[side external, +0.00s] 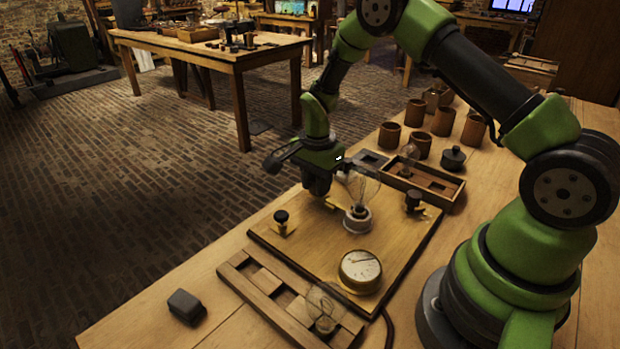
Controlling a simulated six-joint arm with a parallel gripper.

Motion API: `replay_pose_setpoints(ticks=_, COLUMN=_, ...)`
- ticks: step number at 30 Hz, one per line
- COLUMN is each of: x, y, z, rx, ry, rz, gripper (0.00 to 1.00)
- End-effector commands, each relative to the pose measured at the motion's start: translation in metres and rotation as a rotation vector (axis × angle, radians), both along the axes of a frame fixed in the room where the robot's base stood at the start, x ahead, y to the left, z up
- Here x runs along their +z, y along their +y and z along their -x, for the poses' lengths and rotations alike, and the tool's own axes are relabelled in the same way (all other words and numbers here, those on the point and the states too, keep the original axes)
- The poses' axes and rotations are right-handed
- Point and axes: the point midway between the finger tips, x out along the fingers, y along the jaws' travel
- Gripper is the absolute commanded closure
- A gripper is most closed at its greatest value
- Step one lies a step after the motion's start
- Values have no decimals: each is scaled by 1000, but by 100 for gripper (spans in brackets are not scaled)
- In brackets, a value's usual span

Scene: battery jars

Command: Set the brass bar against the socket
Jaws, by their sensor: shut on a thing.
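The socket (357,221) is a white round base on the wooden board (320,250), with a clear glass bulb (364,190) standing in it. My gripper (324,198) points down just left of the socket, low over the board. It is shut on the brass bar (331,205), a small yellow piece showing beneath the fingers. Most of the bar is hidden by the gripper. I cannot tell whether the bar touches the socket or the board.
A black-knobbed brass piece (282,221), a dial gauge (360,270) and a dark post (413,201) stand on the board. A slotted rack (262,290) with a bulb is in front; a tray (455,196) and several brown jars (443,122) are behind. A dark block (185,306) lies left.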

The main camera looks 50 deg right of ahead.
Motion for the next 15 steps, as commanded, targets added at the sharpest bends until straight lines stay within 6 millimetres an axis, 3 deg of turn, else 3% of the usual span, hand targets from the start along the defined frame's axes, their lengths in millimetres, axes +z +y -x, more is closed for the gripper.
replay_pose_setpoints(ticks=10, x=0, y=0, z=6, rx=-1, ry=9, rz=-1, gripper=100)
replay_pose_setpoints(ticks=11, x=0, y=0, z=6, rx=-1, ry=9, rz=-1, gripper=70)
replay_pose_setpoints(ticks=13, x=0, y=0, z=6, rx=-1, ry=8, rz=-1, gripper=54)
replay_pose_setpoints(ticks=15, x=0, y=0, z=6, rx=-1, ry=7, rz=-1, gripper=49)
